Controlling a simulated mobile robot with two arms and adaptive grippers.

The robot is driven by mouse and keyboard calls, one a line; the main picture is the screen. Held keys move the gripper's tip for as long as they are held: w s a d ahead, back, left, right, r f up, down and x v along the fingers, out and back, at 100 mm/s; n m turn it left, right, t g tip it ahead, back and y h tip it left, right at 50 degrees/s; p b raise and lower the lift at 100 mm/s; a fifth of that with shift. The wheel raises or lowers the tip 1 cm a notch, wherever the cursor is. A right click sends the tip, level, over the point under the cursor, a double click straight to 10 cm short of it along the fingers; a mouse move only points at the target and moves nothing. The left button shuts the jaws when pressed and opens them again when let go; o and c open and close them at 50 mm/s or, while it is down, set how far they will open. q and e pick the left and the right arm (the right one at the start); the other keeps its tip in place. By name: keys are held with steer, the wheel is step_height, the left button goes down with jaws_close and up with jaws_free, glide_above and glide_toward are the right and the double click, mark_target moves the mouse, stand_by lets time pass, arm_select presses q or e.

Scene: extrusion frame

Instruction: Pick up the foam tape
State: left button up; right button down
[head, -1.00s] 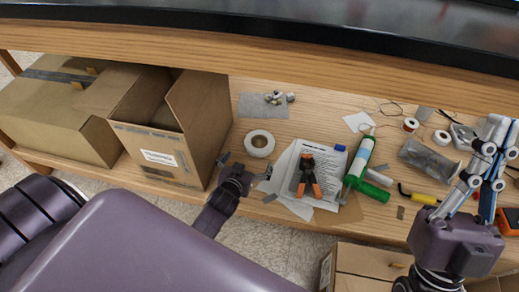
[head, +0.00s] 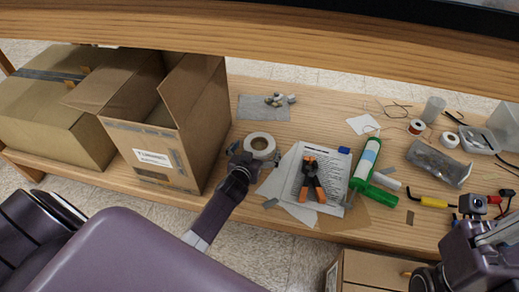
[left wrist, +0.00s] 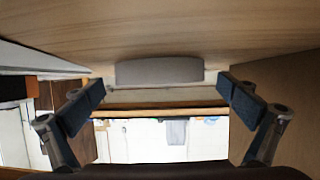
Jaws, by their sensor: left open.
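The foam tape, a white roll with a hole in its middle (head: 260,145), lies flat on the wooden shelf, right of the open cardboard box. My left gripper (head: 255,155) is open at the near side of the roll, with its fingers spread to either side. In the left wrist view the roll (left wrist: 160,71) shows as a pale band on the wood, centred between and beyond the two open fingers (left wrist: 163,100). I cannot tell whether the fingers touch it. My right gripper is at the lower right edge of the head view, partly cut off, its fingers unclear.
The open cardboard box (head: 195,120) stands close left of my left gripper. A printed sheet (head: 335,175) with orange-handled pliers (head: 311,180) and a green caulk tube (head: 366,165) lie to the right. A grey mat (head: 255,108) with small parts lies behind the roll.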

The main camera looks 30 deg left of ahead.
arm_select(q)
steer(key=shift+w+f, duration=0.15)
steer(key=shift+w, duration=0.2)
steer(key=c, duration=1.2)
